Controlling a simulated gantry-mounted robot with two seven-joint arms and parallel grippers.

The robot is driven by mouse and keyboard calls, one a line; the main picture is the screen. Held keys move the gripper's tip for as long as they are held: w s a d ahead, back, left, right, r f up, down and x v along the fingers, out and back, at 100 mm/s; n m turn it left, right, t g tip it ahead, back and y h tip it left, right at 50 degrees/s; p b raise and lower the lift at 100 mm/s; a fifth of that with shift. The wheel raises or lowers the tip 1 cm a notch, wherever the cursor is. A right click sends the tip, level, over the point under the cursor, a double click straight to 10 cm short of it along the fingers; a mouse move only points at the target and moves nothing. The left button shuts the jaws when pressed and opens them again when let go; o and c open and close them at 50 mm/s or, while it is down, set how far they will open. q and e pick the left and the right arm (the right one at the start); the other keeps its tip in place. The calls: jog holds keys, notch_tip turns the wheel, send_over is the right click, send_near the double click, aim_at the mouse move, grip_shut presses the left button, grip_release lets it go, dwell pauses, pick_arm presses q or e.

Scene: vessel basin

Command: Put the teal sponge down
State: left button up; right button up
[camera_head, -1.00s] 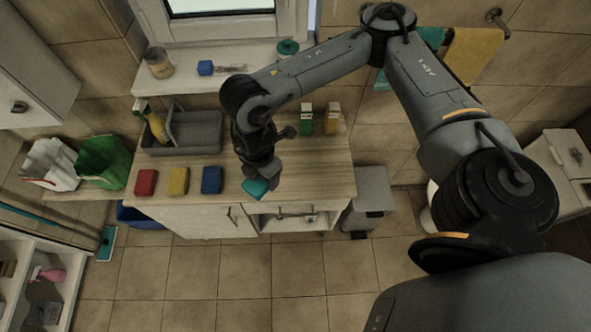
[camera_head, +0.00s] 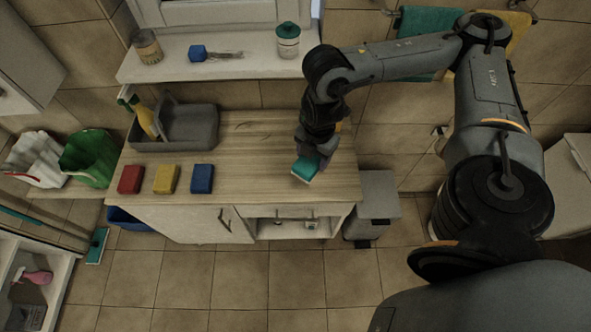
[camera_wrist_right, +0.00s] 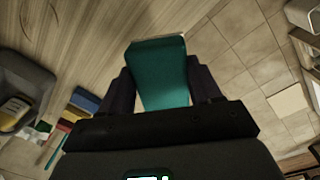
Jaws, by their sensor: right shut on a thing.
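The teal sponge (camera_head: 306,168) is held at the right end of the wooden counter (camera_head: 262,178) in the head view. My right gripper (camera_head: 312,158) is shut on it from above. In the right wrist view the teal sponge (camera_wrist_right: 161,75) fills the space between the two dark fingers (camera_wrist_right: 162,90). Its lower end is hidden by the gripper body. Whether the sponge touches the counter cannot be told. My left gripper is in neither view.
A red sponge (camera_head: 130,179), a yellow sponge (camera_head: 166,179) and a blue sponge (camera_head: 202,179) lie in a row on the counter. A grey caddy (camera_head: 190,128) stands behind them. The counter between the blue sponge and my gripper is clear.

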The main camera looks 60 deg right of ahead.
jog(key=shift+s+d+f, duration=0.4)
jog(key=shift+s+d, duration=0.05)
jog(key=shift+d, duration=0.05)
jog(key=s+d+f+m+b, duration=0.2)
jog(key=s+d+f+b, duration=0.1)
jog(key=d+f+b, duration=0.15)
jog(key=w+f, duration=0.2)
jog(key=w, duration=0.1)
jog(key=w+f, duration=0.2)
jog(key=w, duration=0.2)
jog(key=w+f+b, duration=0.1)
jog(key=w+f, duration=0.1)
jog(key=w, duration=0.1)
jog(key=shift+w+d+f, duration=0.1)
jog(key=shift+w+f, duration=0.15)
jog(key=shift+w, duration=0.15)
jog(key=shift+f, duration=2.05)
jog(key=shift+f, duration=0.1)
jog(key=o, duration=1.2)
